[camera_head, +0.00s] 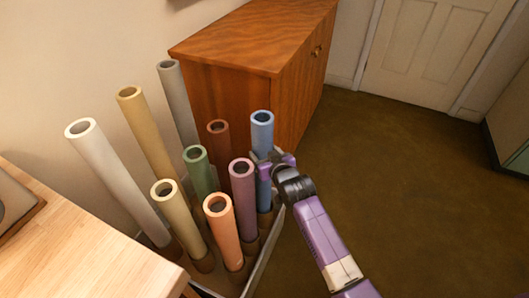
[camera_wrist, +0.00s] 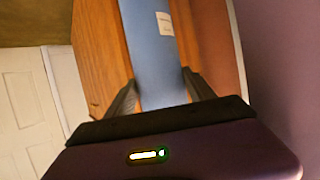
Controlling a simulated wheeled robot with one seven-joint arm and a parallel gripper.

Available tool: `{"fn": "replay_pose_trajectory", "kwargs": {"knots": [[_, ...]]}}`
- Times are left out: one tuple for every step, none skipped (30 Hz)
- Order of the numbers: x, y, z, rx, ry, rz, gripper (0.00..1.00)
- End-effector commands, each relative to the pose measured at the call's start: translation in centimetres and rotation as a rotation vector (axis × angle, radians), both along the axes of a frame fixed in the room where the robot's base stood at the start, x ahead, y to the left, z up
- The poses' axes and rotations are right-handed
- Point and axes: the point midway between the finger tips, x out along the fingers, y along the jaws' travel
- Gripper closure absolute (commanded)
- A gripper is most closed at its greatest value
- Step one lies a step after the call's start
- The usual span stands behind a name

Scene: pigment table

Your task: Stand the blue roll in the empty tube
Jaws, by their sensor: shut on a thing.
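The blue roll (camera_head: 262,133) stands nearly upright at the right end of the group of rolls in the head view. My gripper (camera_head: 266,162) is shut on it at about mid-height, coming from the right. In the wrist view the blue roll (camera_wrist: 155,50), with a small white label, runs between the two dark fingers (camera_wrist: 160,98). Its lower end comes down at a short brown tube (camera_head: 265,219) at the right of the stand. I cannot tell how deep it sits in that tube, as the wrist view hides the lower end.
Several other rolls stand close by: a pink roll (camera_head: 243,200), an orange roll (camera_head: 222,232), a green roll (camera_head: 199,170) and a brown roll (camera_head: 218,140). A wooden cabinet (camera_head: 255,40) stands behind. A light wooden table (camera_head: 70,240) is at left. The floor (camera_head: 420,180) at right is clear.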

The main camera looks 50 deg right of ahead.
Motion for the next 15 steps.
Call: {"fn": "replay_pose_trajectory", "kwargs": {"knots": [[0.09,-0.03,-0.04,-0.002,-0.005,0.0,1.0],[0.08,-0.03,-0.1,-0.002,-0.005,0.0,1.0],[0.09,-0.02,-0.17,-0.002,-0.005,0.0,1.0],[0.09,-0.02,-0.2,-0.002,-0.005,0.0,1.0],[0.09,-0.02,-0.23,-0.002,-0.005,0.0,1.0],[0.09,-0.02,-0.24,-0.002,-0.005,0.0,1.0],[0.09,-0.02,-0.25,-0.002,-0.005,0.0,1.0],[0.09,-0.02,-0.25,-0.002,-0.005,0.0,1.0],[0.09,-0.02,-0.24,-0.002,-0.005,0.0,1.0],[0.09,-0.02,-0.24,-0.002,-0.005,0.0,1.0],[0.09,-0.02,-0.23,-0.002,-0.005,0.0,1.0],[0.09,-0.02,-0.23,-0.002,-0.005,0.0,1.0],[0.09,-0.02,-0.23,-0.002,-0.005,0.0,1.0],[0.09,-0.02,-0.22,-0.002,-0.005,0.0,1.0],[0.09,-0.02,-0.22,-0.002,-0.005,0.0,0.32]]}}
